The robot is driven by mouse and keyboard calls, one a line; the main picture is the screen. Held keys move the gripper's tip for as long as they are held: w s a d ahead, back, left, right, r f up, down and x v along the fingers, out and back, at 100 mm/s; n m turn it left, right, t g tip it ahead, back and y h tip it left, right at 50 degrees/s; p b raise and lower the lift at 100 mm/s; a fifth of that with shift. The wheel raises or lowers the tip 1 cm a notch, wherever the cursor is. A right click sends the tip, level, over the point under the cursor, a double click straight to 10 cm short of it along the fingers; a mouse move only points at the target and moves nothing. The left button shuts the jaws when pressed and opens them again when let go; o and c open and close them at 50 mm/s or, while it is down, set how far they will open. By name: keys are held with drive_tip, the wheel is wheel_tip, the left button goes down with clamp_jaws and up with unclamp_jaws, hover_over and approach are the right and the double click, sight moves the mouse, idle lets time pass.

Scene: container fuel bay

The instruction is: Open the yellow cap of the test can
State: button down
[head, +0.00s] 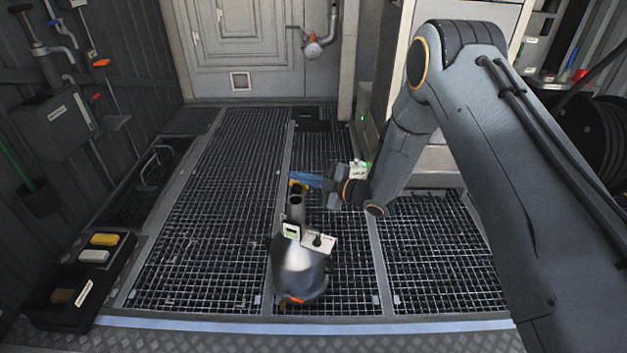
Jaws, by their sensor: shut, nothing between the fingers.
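The test can (299,268) is a silver metal can standing on the floor grating, with a neck (296,212) rising from its top. The top of the neck looks dark, like an open mouth. The small yellow cap (294,185) shows just above and behind the neck. My gripper (303,180) has blue fingers, which are shut and empty and reach in from the right. Their tips are at the cap, partly covering it; I cannot tell whether they touch it. A pale label and a small dark-knobbed part sit on the can's shoulder.
A black tray (62,316) with a yellow and a white block stands at lower left. A grey box (55,125) hangs on the left wall. A hose reel (597,130) is at right. The grating (205,215) left of the can is clear.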

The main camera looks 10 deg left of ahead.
drive_tip(key=w+f, duration=0.2)
drive_tip(key=w, duration=0.1)
drive_tip(key=shift+w+a+f, duration=0.15)
drive_tip(key=shift+a+f, duration=0.05)
drive_tip(key=shift+f, duration=0.1)
drive_tip(key=shift+w, duration=0.1)
drive_tip(key=w+b, duration=0.1)
drive_tip(key=w+m+b, duration=0.2)
drive_tip(key=w, duration=0.1)
drive_tip(key=shift+d+r+g, duration=0.3)
drive_tip(key=shift+d+r, duration=0.05)
drive_tip(key=shift+r, duration=0.05)
drive_tip(key=shift+w+r+b, duration=0.15)
drive_tip(key=shift+w+b, duration=0.3)
drive_tip(key=shift+w, duration=0.05)
